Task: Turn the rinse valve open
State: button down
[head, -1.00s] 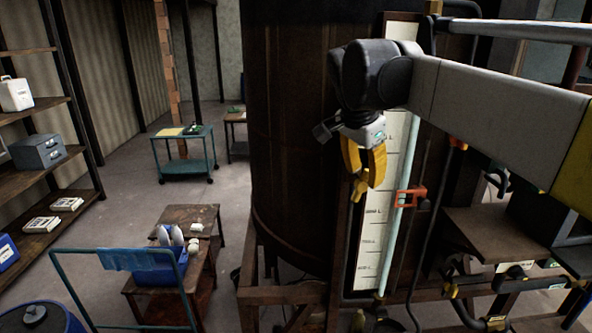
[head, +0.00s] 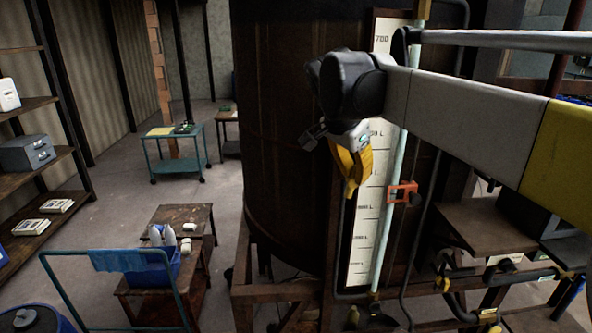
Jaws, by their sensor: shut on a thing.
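My gripper (head: 352,170), with yellow fingers, hangs from my arm in front of the big dark vat (head: 290,130), by the left edge of the white level board (head: 370,225). It is shut on a small yellow piece (head: 350,189), which pokes out below the fingertips and looks like the rinse valve's handle. The fingers hide most of this piece, and the valve body behind it cannot be made out. I cannot tell how far the handle is turned.
A red-orange clamp (head: 402,192) sits on the pale gauge tube just right of my gripper. Pipes with yellow fittings run at the lower right. A wooden bench (head: 185,218) and a teal cart (head: 178,153) stand at the left, with open floor between.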

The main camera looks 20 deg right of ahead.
jog(key=shift+w+a+f+h+b, duration=0.1)
jog(key=shift+a+f+h+b, duration=0.15)
jog(key=shift+h+b, duration=0.5)
jog(key=shift+r+g+h, duration=0.3)
jog(key=shift+h, duration=0.15)
jog(key=c, duration=1.4)
grip_release()
jog(key=v, duration=1.2)
